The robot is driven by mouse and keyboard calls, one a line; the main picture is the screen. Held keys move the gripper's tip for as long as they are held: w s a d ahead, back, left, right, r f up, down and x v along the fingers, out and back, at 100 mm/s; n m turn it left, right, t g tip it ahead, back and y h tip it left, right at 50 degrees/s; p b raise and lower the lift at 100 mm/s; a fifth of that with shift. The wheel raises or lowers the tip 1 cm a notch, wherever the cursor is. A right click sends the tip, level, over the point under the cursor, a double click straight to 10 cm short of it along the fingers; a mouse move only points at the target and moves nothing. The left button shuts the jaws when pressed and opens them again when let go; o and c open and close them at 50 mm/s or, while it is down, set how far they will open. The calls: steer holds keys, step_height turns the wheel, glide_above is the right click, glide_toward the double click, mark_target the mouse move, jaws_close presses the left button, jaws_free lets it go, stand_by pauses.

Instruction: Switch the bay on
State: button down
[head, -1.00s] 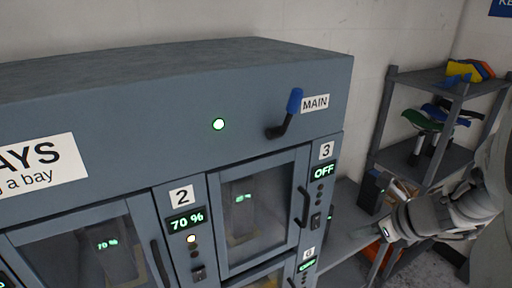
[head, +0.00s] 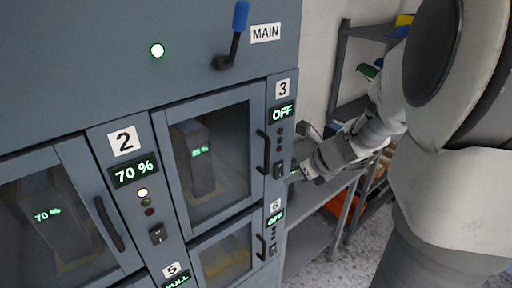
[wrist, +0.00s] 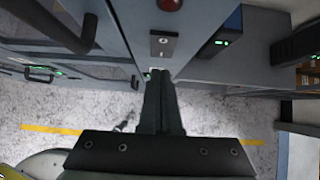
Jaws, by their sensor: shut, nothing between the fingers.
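Bay 3 shows OFF on its display (head: 282,112), with small lamps and a black switch (head: 278,169) below it. Its door (head: 207,155) is closed and a battery shows behind the glass. My gripper (head: 293,178) is close to the right of bay 3's switch in the head view; contact cannot be told. In the wrist view its fingers (wrist: 163,102) are shut together and empty, pointing at the cabinet below a dark switch plate (wrist: 163,44). Bay 6's display (head: 275,217) also reads OFF.
Bay 2's display (head: 135,172) reads 70 %, with a lit lamp and a switch (head: 158,233) below. Door handles (head: 263,152) stick out beside the switches. A grey shelf rack (head: 345,100) stands right of the cabinet, behind my arm. Bare floor (head: 335,265) shows at lower right.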

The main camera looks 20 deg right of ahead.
mark_target(279, 170)
steer(key=shift+w+a, duration=0.25)
steer(key=shift+w, duration=0.45)
steer(key=shift+f, duration=0.1)
steer(key=f+b, duration=0.1)
steer(key=b, duration=0.2)
steer(key=shift+w+t, duration=0.15)
steer(key=shift+t, duration=0.15)
steer(key=b, duration=0.2)
steer(key=shift+w+a+r+t+y+b, duration=0.1)
steer(key=shift+w+a+t+y+b, duration=0.05)
steer(key=shift+t+y+b, duration=0.2)
steer(key=shift+r+p, duration=0.1)
steer(key=shift+p, duration=0.25)
